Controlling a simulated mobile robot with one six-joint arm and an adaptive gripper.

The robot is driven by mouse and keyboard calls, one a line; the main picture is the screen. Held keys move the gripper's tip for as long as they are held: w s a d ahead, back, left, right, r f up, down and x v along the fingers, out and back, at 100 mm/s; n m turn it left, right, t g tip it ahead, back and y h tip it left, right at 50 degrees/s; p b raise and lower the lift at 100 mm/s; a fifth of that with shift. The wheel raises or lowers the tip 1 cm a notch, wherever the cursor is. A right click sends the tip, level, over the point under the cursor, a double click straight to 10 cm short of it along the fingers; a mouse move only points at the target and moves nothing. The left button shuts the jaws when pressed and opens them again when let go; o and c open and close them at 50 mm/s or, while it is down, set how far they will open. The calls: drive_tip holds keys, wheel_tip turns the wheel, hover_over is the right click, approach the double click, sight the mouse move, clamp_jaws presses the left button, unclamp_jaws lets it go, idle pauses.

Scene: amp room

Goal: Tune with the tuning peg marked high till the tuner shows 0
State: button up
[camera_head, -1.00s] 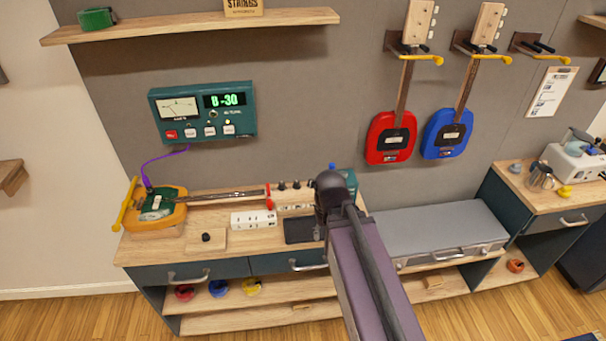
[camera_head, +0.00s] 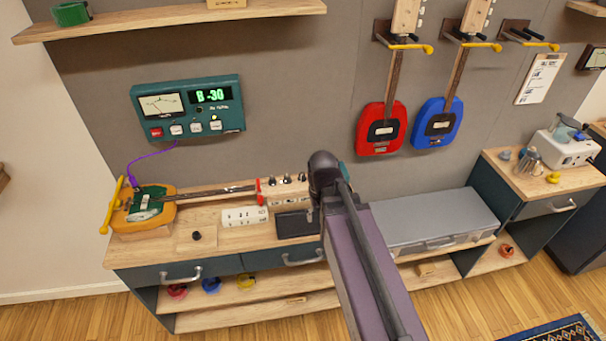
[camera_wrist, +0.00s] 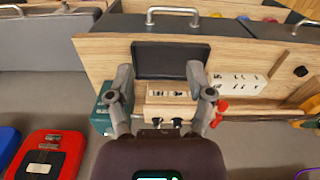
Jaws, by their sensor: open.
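The orange guitar (camera_head: 165,213) with a green plate lies on the bench, its neck (camera_head: 215,192) pointing right to a wooden headstock (camera_head: 290,194). Dark pegs (camera_head: 287,180) stand along the headstock. The wall tuner (camera_head: 225,122) reads B -30 in green. A purple cable runs from it to the guitar. In the wrist view, my gripper (camera_wrist: 160,72) is open and empty, its fingers either side of the headstock (camera_wrist: 170,90) in the picture. Two dark pegs (camera_wrist: 168,122) show between the finger bases. No contact is visible, and peg markings are too small to read.
A white box (camera_head: 243,217) and a dark tray (camera_head: 296,224) lie before the headstock. A small block with a black knob (camera_head: 196,236) is farther left. A grey case (camera_head: 430,222) stands at right. Red (camera_head: 382,130) and blue (camera_head: 437,125) guitars hang on the wall.

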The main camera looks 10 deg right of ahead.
sight(303, 174)
drive_tip(key=w+r+n+p, duration=0.2)
drive_tip(key=w+n, duration=0.3)
drive_tip(key=w, duration=0.8)
drive_tip(key=w+r+n+p, duration=0.2)
drive_tip(key=w+n, duration=0.3)
drive_tip(key=w, duration=0.9)
drive_tip(key=shift+r, duration=0.4)
drive_tip(key=shift+s+f, duration=0.1)
drive_tip(key=shift+f, duration=0.05)
wheel_tip(303, 174, down, 14)
drive_tip(key=b, duration=1.3)
drive_tip(key=shift+r, duration=0.25)
clamp_jaws()
drive_tip(key=shift+d, duration=0.2)
drive_tip(key=shift+a, duration=0.15)
